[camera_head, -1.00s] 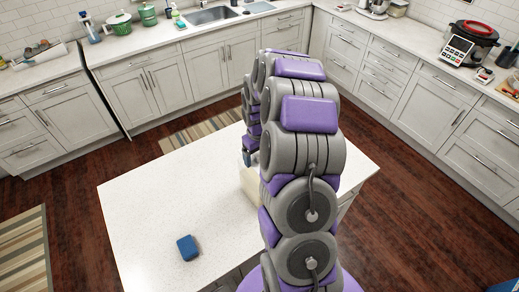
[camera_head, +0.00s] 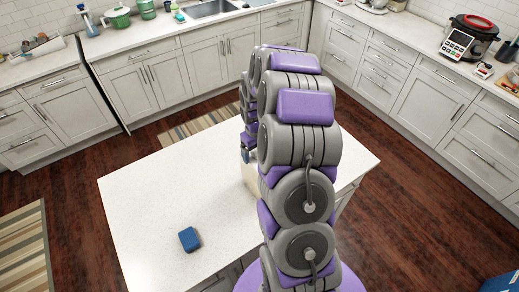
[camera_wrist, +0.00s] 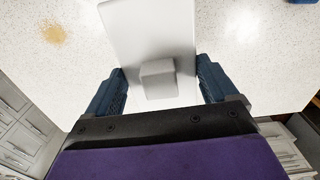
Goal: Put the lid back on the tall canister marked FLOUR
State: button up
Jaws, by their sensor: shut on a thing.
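My gripper (camera_wrist: 160,66) shows in the wrist view with its two blue fingers at either side of a pale grey, flat lid-like piece (camera_wrist: 150,28) with a small block-shaped knob (camera_wrist: 158,78). In the head view my arm hides most of this spot, and only a cream upright shape (camera_head: 248,178) shows just left of the arm, below the gripper end. It may be the canister. No FLOUR marking is readable, and I cannot tell whether lid and canister touch.
The white island top (camera_head: 150,200) is mostly clear to the left of my arm. A blue sponge-like block (camera_head: 189,239) lies near its front. The wrist view shows a brown patch (camera_wrist: 53,34) on the speckled top. Counters with a sink and a cooker (camera_head: 468,38) line the walls.

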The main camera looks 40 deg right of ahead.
jog(key=shift+s+a+r, duration=0.1)
jog(key=shift+a+r, duration=0.05)
jog(key=shift+a, duration=0.85)
jog(key=shift+d+f, duration=0.2)
jog(key=shift+d, duration=1)
jog(key=shift+b, duration=0.3)
jog(key=shift+d+f, duration=0.1)
jog(key=shift+d, duration=0.45)
jog(key=shift+a, duration=0.6)
jog(key=shift+a+f, duration=0.1)
jog(key=shift+a, duration=0.05)
jog(key=shift+f, duration=0.15)
jog(key=shift+a, duration=0.2)
jog(key=shift+d+f+b, duration=0.3)
jog(key=shift+b, duration=0.15)
